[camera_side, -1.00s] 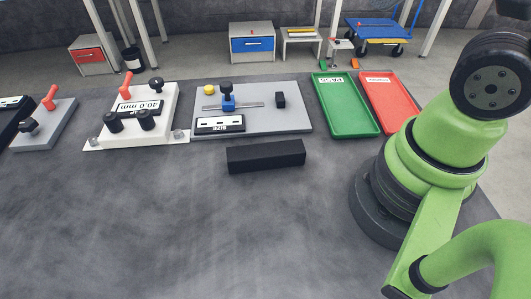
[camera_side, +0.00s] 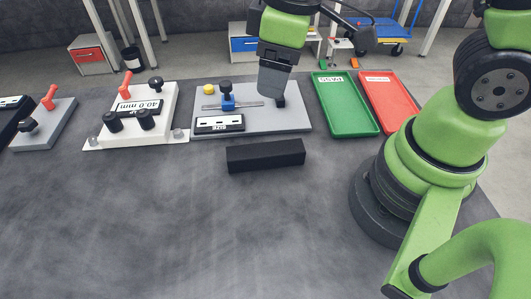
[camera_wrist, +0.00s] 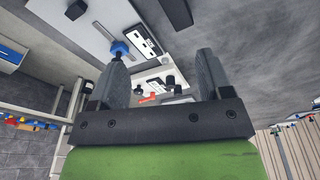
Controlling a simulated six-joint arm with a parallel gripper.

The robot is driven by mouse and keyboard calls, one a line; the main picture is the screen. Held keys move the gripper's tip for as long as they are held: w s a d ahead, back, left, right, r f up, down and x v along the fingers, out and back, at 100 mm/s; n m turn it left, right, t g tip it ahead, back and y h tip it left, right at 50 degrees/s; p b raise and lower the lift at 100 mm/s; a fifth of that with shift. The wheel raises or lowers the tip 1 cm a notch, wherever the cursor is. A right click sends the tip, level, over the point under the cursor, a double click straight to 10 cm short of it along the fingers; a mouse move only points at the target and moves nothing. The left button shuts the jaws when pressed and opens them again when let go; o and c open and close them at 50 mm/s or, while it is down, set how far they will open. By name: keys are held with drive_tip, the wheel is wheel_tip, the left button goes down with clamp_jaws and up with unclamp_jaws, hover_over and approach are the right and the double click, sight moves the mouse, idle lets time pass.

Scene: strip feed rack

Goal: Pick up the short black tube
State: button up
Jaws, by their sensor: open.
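A black square-profile bar (camera_side: 265,156) lies on the dark table in front of the grey plate; in the wrist view it shows at the top (camera_wrist: 177,12). A small black block (camera_side: 281,101) sits at the right of the grey plate (camera_side: 240,125), partly hidden behind my gripper; it also shows in the wrist view (camera_wrist: 76,9). I cannot tell which of these is the short black tube, and neither shows a hollow end. My gripper (camera_side: 275,93) is above the plate's right part, fingers pointing down. In the wrist view (camera_wrist: 161,54) its fingers are apart with nothing held between them.
The grey plate carries a blue slider (camera_side: 229,104) on a rail and a label. A green tray (camera_side: 345,128) and a red tray (camera_side: 390,100) lie to its right. A white fixture (camera_side: 135,118) with black knobs and a red lever stands left.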

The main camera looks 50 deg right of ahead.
sight(265, 149)
drive_tip(key=f+n, duration=0.1)
drive_tip(key=f, duration=0.1)
drive_tip(key=a+f+n+g, duration=0.1)
drive_tip(key=f, duration=0.2)
drive_tip(key=f+n, duration=0.1)
drive_tip(key=f, duration=0.1)
drive_tip(key=shift+w+a+f+n+g+h, duration=0.15)
drive_tip(key=shift+a+f+n+g+h, duration=0.1)
drive_tip(key=shift+f+n+g+h, duration=0.15)
wheel_tip(265, 149, down, 4)
drive_tip(key=shift+f, duration=0.1)
drive_tip(key=shift+w+a+f, duration=0.1)
drive_tip(key=shift+f, duration=1.4)
drive_tip(key=shift+w+a+f, duration=0.1)
drive_tip(key=shift+f, duration=1.35)
drive_tip(key=shift+c, duration=0.2)
drive_tip(key=c, duration=1.2)
drive_tip(key=shift+r, duration=0.1)
drive_tip(key=shift+r, duration=0.1)
